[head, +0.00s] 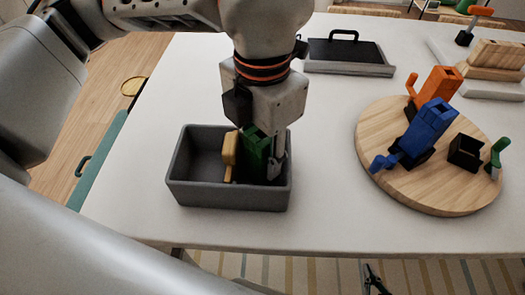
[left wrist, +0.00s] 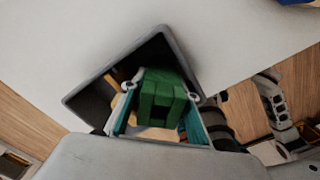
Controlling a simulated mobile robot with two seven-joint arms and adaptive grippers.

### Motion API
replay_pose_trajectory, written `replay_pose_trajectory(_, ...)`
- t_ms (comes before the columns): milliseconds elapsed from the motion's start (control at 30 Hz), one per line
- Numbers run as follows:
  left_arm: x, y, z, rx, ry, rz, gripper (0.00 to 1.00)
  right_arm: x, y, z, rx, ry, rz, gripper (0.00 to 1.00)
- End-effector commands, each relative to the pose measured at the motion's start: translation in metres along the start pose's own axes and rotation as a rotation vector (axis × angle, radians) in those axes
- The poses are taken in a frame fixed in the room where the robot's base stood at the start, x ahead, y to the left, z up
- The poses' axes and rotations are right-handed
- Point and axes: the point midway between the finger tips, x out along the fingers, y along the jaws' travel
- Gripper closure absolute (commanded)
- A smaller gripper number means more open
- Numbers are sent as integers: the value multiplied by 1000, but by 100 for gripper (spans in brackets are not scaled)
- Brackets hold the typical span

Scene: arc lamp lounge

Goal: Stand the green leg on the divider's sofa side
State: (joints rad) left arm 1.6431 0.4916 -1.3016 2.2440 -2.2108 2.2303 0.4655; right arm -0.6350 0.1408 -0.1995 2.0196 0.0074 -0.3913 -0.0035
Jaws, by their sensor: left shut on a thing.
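My left gripper (head: 262,158) reaches down into the grey bin (head: 230,194) and is shut on the green leg (head: 256,146). In the left wrist view the green leg (left wrist: 157,97) sits between the two fingers, with a dark square opening in its end. The leg's lower end is hidden, so I cannot tell whether it touches the bin floor. A yellow piece (head: 230,149) stands in the bin just left of the leg. I cannot make out a divider clearly, and no sofa shows. My right gripper is not in view.
A round wooden board (head: 428,203) at right carries a blue block piece (head: 428,126), an orange one (head: 439,86), a black open box (head: 464,153) and a small green piece (head: 499,150). A dark-topped grey tray (head: 347,68) lies behind. White table between bin and board is clear.

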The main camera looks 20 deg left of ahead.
Motion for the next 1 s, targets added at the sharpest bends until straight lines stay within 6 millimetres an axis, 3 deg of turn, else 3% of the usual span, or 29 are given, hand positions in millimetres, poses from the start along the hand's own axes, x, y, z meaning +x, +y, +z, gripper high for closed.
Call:
replay_pose_trajectory(33, 3, 0, 0, 0, 1, 0, 98, 1, -1, 2, 0, -3, -1, 100)
replay_pose_trajectory(67, 3, 0, 0, 0, 2, 0, 65, 0, 0, 2, -1, -1, 0, 100)
replay_pose_trajectory(100, 2, 0, 0, 0, 1, 0, 63, 0, 0, 1, -1, -1, 0, 100)
replay_pose_trajectory(533, -8, 0, 1, -1, -2, 1, 63, 2, 3, -9, -2, 14, 4, 100)
replay_pose_trajectory(1000, -97, 0, 1, -2, -5, 2, 63, -2, 2, -11, 6, 11, 0, 100)
